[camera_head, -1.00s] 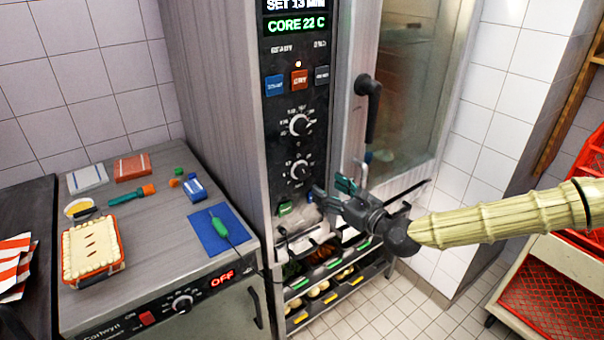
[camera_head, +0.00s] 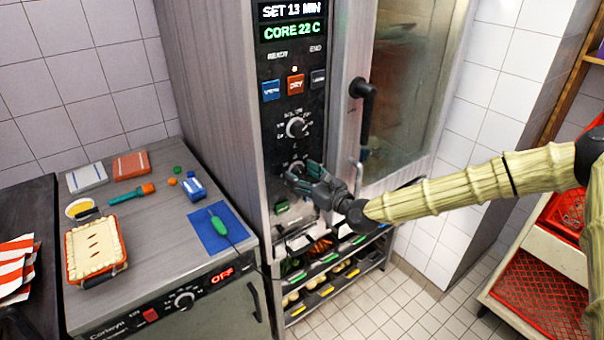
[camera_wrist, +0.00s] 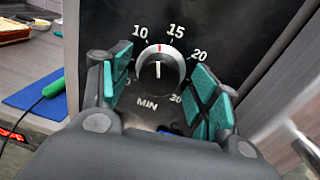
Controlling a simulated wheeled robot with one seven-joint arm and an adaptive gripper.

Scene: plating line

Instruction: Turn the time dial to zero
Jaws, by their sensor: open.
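The time dial (camera_wrist: 160,72) is a round black knob with a silver face, ringed by minute numbers and marked MIN, in the wrist view. Its white pointer line stands nearly upright, with a red mark above it. The oven display (camera_head: 291,10) reads SET 13 MIN. My gripper (camera_wrist: 155,82) is open, with one teal-padded finger on each side of the dial. A gap shows at the left; whether the right finger touches is unclear. In the head view my gripper (camera_head: 300,176) covers most of the lower dial.
A second dial (camera_head: 297,127) sits just above, under blue, red and black buttons. The oven door handle (camera_head: 364,100) stands out at the right. Below is a rack of trays (camera_head: 335,275). A counter with a pie (camera_head: 95,250) and a blue mat (camera_head: 222,232) is at the left.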

